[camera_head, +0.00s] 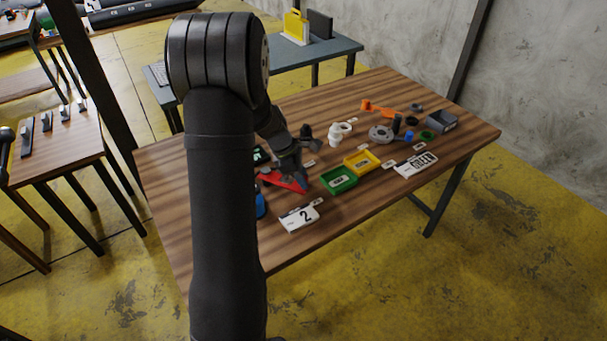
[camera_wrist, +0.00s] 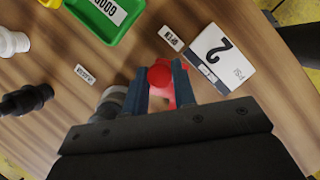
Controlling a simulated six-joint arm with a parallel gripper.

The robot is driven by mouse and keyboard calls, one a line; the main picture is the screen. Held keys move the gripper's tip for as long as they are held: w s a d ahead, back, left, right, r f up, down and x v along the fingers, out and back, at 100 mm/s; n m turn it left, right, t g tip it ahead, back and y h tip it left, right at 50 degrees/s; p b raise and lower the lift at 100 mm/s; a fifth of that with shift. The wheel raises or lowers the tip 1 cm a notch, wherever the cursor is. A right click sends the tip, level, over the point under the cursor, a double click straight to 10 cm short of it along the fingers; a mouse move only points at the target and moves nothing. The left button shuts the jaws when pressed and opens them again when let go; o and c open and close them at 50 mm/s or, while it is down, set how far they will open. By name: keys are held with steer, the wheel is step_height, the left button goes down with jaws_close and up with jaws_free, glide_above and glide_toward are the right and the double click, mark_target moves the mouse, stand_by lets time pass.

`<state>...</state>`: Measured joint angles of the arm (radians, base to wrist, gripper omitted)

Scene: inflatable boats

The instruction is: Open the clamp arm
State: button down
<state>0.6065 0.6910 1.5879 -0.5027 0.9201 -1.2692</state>
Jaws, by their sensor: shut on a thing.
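The clamp's red arm (camera_head: 284,181) lies low over the wooden table, left of the green tray in the head view. In the wrist view its rounded red end (camera_wrist: 160,75) sits between my two fingers. My gripper (camera_head: 302,183) reaches down to it and is shut on this red end; the fingers also show in the wrist view (camera_wrist: 161,83). The rest of the clamp is mostly hidden behind my gripper and arm, so I cannot tell the arm's exact angle.
A green tray (camera_head: 339,180) and a yellow tray (camera_head: 361,163) stand just right of my gripper. A white card marked 2 (camera_head: 299,217) lies in front. A black fitting (camera_wrist: 25,99) and white fitting (camera_wrist: 13,41) lie to the left in the wrist view.

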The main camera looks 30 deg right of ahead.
steer(key=shift+a+f, duration=0.1)
steer(key=shift+a, duration=0.15)
stand_by(0.3)
steer(key=c, duration=1.2)
jaws_free()
steer(key=shift+o, duration=0.2)
steer(key=v, duration=1.7)
steer(key=shift+w, duration=0.1)
steer(key=x, duration=1.7)
steer(key=shift+s+d, duration=0.1)
steer(key=shift+s, duration=0.1)
